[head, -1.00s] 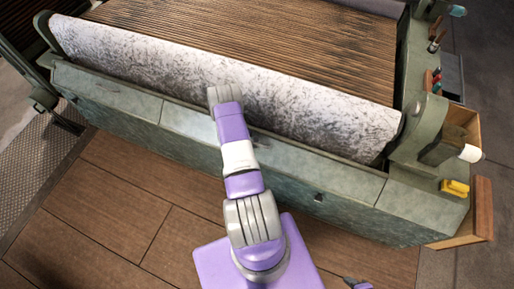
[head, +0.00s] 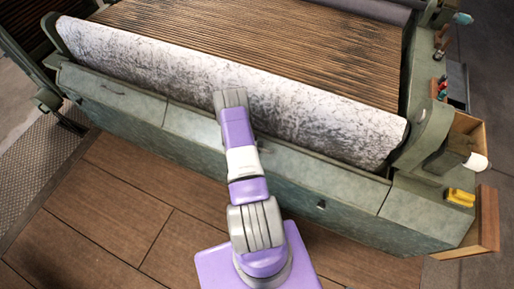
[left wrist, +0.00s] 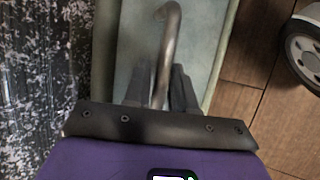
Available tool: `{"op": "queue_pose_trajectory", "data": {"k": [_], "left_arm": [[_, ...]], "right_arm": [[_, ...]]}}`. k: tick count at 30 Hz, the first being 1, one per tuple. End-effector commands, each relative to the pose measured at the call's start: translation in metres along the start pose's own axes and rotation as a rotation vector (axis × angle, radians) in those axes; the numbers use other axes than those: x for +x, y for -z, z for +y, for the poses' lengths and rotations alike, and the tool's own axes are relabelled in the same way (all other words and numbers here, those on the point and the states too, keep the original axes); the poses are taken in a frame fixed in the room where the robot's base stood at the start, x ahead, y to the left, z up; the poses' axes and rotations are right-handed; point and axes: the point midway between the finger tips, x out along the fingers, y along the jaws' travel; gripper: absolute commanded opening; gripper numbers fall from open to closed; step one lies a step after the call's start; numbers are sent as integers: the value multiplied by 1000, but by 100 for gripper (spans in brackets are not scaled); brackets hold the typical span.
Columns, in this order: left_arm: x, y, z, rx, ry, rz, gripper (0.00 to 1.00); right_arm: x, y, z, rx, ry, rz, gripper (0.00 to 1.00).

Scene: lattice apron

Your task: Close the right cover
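A long pale-green panel (head: 300,175) runs along the machine's front below the white mottled roller. It lies right of a shorter left panel (head: 110,88), and a seam divides them. I cannot tell for sure how far the long panel stands open. My left arm (head: 240,150) reaches over it and hides part of it; the left gripper's fingertips are hidden in the head view. In the left wrist view my left gripper (left wrist: 160,88) has its dark fingers on both sides of a curved metal handle (left wrist: 168,40), apparently shut on it. Pale-green panel (left wrist: 130,45) lies behind the handle. My right gripper is not in view.
The mottled roller (head: 230,75) lies just behind the panels, with brown slats (head: 270,40) beyond. At the right end, a wooden drawer (head: 485,220) sticks out near a yellow object (head: 460,197) and a white-ended cylinder (head: 476,162). Wooden floor (head: 120,210) in front is clear.

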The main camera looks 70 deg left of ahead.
Motion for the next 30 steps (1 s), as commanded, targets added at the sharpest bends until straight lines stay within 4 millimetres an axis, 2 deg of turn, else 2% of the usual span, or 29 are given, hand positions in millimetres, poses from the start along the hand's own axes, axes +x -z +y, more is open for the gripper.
{"op": "queue_pose_trajectory", "data": {"k": [5,12,16,30], "left_arm": [[-14,1,1,0,-1,2,25],[-55,1,1,0,-1,2,25],[-69,1,1,0,0,1,25],[-75,0,0,-1,2,-1,25]], "right_arm": [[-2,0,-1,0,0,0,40],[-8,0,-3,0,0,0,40],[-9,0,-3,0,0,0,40],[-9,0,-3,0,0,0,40]]}}
